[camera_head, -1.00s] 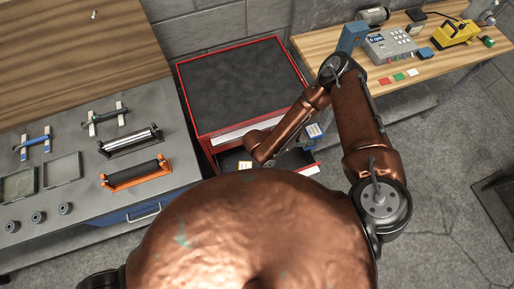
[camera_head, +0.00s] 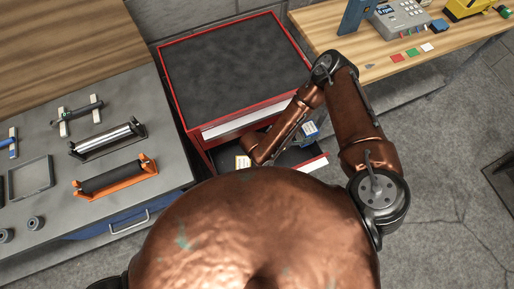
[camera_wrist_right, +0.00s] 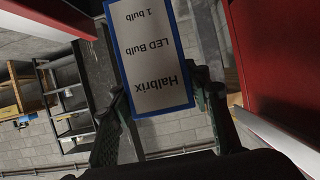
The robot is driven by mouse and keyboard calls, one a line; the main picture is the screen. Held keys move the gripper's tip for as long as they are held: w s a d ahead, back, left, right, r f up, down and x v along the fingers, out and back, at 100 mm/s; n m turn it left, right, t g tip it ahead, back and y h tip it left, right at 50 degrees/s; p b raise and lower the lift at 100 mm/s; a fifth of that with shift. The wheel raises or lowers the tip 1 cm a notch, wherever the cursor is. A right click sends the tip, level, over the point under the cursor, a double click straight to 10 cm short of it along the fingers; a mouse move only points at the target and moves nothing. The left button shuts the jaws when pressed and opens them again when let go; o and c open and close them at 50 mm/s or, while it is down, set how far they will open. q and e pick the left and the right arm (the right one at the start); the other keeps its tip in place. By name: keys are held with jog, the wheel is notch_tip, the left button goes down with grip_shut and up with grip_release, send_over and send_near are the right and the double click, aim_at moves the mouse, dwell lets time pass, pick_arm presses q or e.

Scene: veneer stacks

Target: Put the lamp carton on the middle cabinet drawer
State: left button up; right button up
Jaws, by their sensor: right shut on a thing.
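The lamp carton (camera_head: 310,129) is a small white box with blue edges; in the right wrist view its face (camera_wrist_right: 155,65) reads "Halbrix LED Bulb". My right gripper (camera_wrist_right: 160,90) is shut on it, one finger on each side. In the head view the carton shows beside my right forearm, above the open drawer area; the gripper is mostly hidden there. The red cabinet (camera_head: 235,70) has a dark top. A drawer (camera_head: 298,157) below its top stands open, partly hidden by my arm and body; which level it is I cannot tell. My left gripper is out of view.
A grey bench (camera_head: 50,190) with rollers stands left. A wooden bench (camera_head: 370,70) with a keypad device (camera_head: 402,16) stands right. Red cabinet surfaces (camera_wrist_right: 280,60) are close to the gripper.

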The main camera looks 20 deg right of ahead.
notch_tip(320, 180, down, 2)
jog(key=shift+b, duration=0.35)
notch_tip(320, 180, down, 13)
jog(key=b, duration=0.4)
jog(key=w+a, duration=0.1)
jog(key=a, duration=0.1)
jog(key=w+a+b, duration=0.1)
jog(key=w+a, duration=0.3)
jog(key=shift+a+f, duration=0.15)
jog(key=shift+f, duration=0.25)
jog(key=shift+f+b, duration=0.3)
jog(key=shift+b, duration=0.05)
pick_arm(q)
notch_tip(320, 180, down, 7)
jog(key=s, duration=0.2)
pick_arm(e)
jog(key=o, duration=1.2)
jog(key=shift+c, duration=0.2)
pick_arm(q)
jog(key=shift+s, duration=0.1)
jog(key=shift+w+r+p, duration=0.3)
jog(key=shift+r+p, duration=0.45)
jog(key=shift+p, duration=0.05)
pick_arm(e)
jog(key=w+v, duration=0.1)
jog(key=v, duration=1)
jog(key=shift+s+a+r, duration=0.15)
jog(key=shift+s+a, duration=0.25)
jog(key=shift+s, duration=0.1)
